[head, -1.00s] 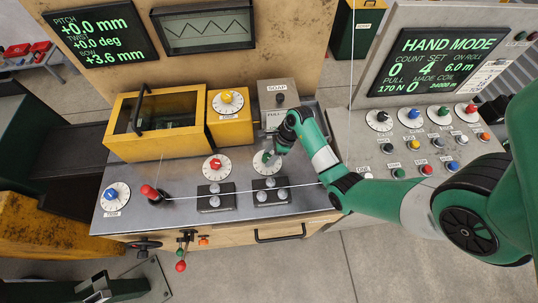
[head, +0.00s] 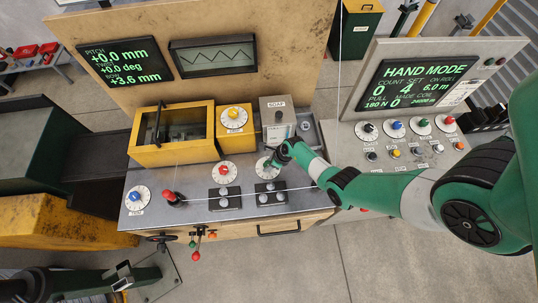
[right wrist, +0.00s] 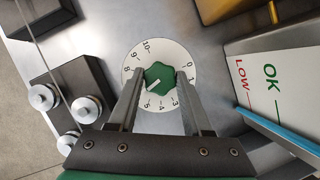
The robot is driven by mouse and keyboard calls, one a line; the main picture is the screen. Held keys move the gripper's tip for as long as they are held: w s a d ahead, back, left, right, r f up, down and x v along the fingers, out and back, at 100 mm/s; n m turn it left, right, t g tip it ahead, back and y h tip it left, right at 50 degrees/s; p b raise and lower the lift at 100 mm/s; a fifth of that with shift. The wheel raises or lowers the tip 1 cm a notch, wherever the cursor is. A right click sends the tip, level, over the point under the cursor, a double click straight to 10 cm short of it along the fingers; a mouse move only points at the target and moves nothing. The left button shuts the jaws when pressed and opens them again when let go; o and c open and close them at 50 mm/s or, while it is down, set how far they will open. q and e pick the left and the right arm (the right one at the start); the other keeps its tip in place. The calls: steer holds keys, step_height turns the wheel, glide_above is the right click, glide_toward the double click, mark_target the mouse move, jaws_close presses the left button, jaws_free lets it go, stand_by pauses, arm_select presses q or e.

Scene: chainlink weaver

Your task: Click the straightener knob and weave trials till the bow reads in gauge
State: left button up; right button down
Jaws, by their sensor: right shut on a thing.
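My right gripper (head: 276,160) is shut on the green straightener knob, its fingers on either side. In the right wrist view the knob (right wrist: 158,78) sits on a white dial (right wrist: 150,50) numbered 0 to 10. Its white mark points lower left, roughly towards 6; the left finger of the gripper (right wrist: 158,88) hides part of the scale. The gauge screen (head: 125,61) reads pitch +0.0 mm, twist +0.0 deg, bow +3.6 mm. The control screen (head: 425,82) reads HAND MODE, count 0, set 4, pull 180 N. My left gripper is not in view.
Black roller blocks (head: 225,198) with silver rollers and a taut wire lie just in front of the knob. A grey soap box (head: 277,117) stands behind it. A red-knob dial (head: 223,171) is to its left. Buttons and dials fill the right panel (head: 400,145).

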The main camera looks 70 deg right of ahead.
steer(key=shift+c, duration=1.7)
jaws_free()
steer(key=p+v, duration=0.6)
steer(key=v, duration=0.5)
steer(key=shift+r, duration=0.35)
steer(key=shift+s, duration=0.1)
